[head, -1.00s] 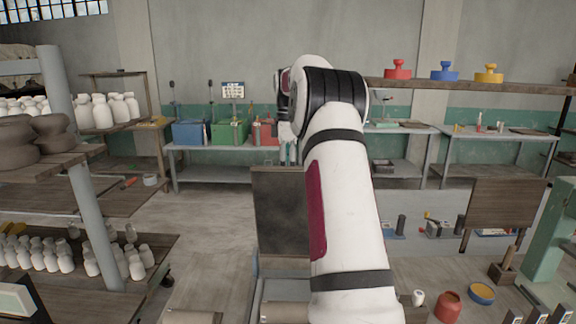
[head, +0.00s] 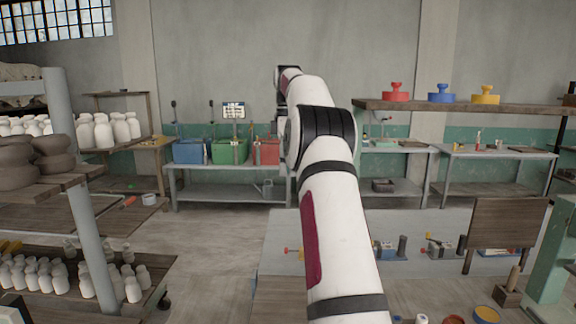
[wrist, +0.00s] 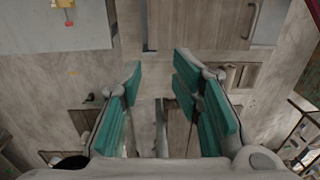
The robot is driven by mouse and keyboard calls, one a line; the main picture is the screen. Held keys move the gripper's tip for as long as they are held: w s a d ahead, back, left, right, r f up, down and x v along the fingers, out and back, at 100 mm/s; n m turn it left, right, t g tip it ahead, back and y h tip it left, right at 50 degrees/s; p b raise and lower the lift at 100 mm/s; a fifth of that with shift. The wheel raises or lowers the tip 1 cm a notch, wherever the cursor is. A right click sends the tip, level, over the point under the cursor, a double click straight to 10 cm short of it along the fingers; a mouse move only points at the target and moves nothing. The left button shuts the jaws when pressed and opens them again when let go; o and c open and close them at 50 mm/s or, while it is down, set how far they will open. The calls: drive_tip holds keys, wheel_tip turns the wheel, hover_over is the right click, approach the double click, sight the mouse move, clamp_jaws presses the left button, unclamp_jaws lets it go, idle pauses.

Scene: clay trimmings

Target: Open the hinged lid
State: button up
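In the wrist view my gripper (wrist: 158,72) is open, its teal fingers spread apart with nothing held between them. A brown wooden panel (wrist: 195,22) lies beyond the fingertips at the top of that view, beside a grey bar handle (wrist: 252,20). I cannot tell for sure whether this panel is the hinged lid. In the head view my arm reaches forward and up, and the gripper is hidden. A flat brown surface (head: 278,300) shows low, just left of my arm; whether it is the lid is unclear.
A bench at the back holds blue (head: 188,151), green (head: 227,152) and red (head: 266,152) bins. A shelf with white bottles (head: 103,131) stands at left. A brown board (head: 508,222) stands at right. Floor at left centre is clear.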

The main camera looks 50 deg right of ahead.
drive_tip(key=shift+r, duration=0.3)
idle(0.5)
